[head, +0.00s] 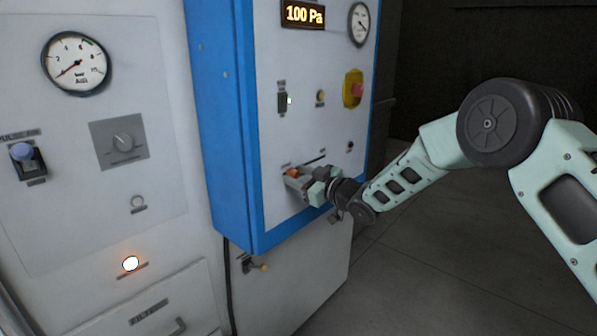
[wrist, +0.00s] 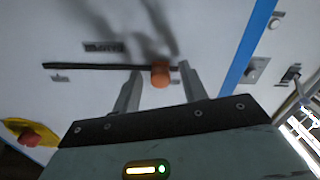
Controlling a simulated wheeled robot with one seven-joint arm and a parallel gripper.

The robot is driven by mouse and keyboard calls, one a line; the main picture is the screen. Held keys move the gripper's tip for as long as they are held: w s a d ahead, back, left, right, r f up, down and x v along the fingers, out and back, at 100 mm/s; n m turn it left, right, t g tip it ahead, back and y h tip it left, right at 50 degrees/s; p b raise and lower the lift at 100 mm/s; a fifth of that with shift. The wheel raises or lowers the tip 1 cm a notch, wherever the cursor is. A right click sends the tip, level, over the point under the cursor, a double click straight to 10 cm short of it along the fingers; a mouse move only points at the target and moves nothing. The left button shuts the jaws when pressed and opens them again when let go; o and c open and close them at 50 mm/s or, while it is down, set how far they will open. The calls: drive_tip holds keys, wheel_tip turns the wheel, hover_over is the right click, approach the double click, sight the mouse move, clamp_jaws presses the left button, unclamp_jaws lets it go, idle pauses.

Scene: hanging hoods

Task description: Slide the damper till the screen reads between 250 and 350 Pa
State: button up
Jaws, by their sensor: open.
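The screen (head: 303,14) at the top of the blue-edged panel reads 100 Pa. The damper is an orange knob (head: 292,173) on a dark slot low on the panel. In the wrist view the orange knob (wrist: 160,73) sits near the right end of the slot (wrist: 95,66). My gripper (head: 300,180) is at the knob. In the wrist view its two fingers (wrist: 158,82) are apart, one on each side of the knob, with gaps visible. Whether a finger touches the knob cannot be told. In the head view my gripper partly hides the knob and slot.
A red button on a yellow plate (head: 353,89), a switch (head: 283,101) and a round gauge (head: 359,24) are on the same panel. Floor at right is clear.

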drive_tip(key=shift+w+a, duration=0.1)
drive_tip(key=shift+a, duration=0.05)
clamp_jaws()
drive_tip(key=w+d+b, duration=0.1)
drive_tip(key=w, duration=0.1)
drive_tip(key=w+d+b, duration=0.2)
drive_tip(key=shift+w+d, duration=0.25)
unclamp_jaws()
drive_tip(key=shift+d, duration=0.1)
